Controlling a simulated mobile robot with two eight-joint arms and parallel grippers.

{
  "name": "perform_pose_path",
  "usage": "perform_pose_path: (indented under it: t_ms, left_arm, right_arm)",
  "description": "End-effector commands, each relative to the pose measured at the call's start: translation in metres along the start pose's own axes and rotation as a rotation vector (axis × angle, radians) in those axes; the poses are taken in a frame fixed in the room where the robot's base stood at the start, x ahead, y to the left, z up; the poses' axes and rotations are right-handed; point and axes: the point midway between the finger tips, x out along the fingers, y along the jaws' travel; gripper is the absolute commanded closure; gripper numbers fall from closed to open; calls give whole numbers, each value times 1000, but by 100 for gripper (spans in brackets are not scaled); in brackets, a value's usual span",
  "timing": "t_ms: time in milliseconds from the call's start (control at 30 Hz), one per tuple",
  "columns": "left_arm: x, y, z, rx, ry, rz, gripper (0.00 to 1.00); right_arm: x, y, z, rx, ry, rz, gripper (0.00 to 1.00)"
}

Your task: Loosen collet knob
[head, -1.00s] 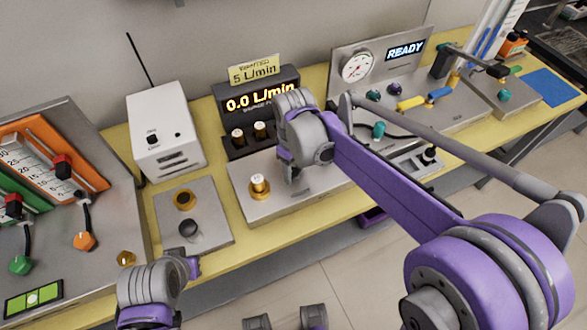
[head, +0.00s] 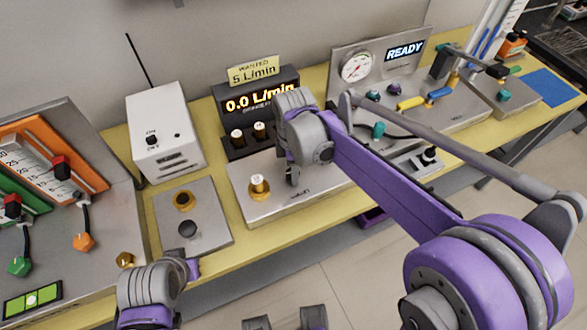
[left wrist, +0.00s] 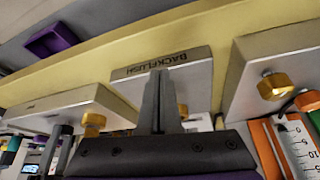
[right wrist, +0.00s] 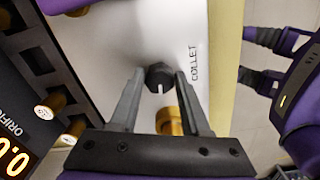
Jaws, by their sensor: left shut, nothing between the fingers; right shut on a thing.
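The collet knob is a small black knob (right wrist: 159,74) with a white mark. It sits on a pale metal block (right wrist: 120,40) beside the printed word COLLET. My right gripper (right wrist: 159,76) has one finger on each side of the knob and is shut on it. My left gripper (left wrist: 160,75) is shut and empty, in front of the plate marked BACKFLUSH (left wrist: 195,80). In the head view the left fingers cannot be made out clearly.
A brass fitting with a white top (head: 258,187) stands left of my right gripper. The orifice display (head: 261,98) reads 0.0 L/min behind it. A white box with an antenna (head: 165,130) stands further left. A gauge panel (head: 345,85) stands at the back right.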

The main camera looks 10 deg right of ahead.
Motion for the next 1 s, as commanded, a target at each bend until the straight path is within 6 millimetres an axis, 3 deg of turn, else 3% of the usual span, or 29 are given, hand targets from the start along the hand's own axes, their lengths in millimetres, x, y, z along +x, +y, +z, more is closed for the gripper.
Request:
perform_pose_path:
  t_ms: [700,733,867,1000]
  left_arm:
    - [0,0,0,0,0,0,100]
    - [0,0,0,0,0,0,100]
    - [0,0,0,0,0,0,100]
    - [0,0,0,0,0,0,100]
  right_arm:
    - [-1,1,0,-70,0,2,100]
    - [-1,1,0,-70,0,1,48]
    - [0,1,0,-70,0,1,24]
    - [0,0,0,-70,0,1,23]
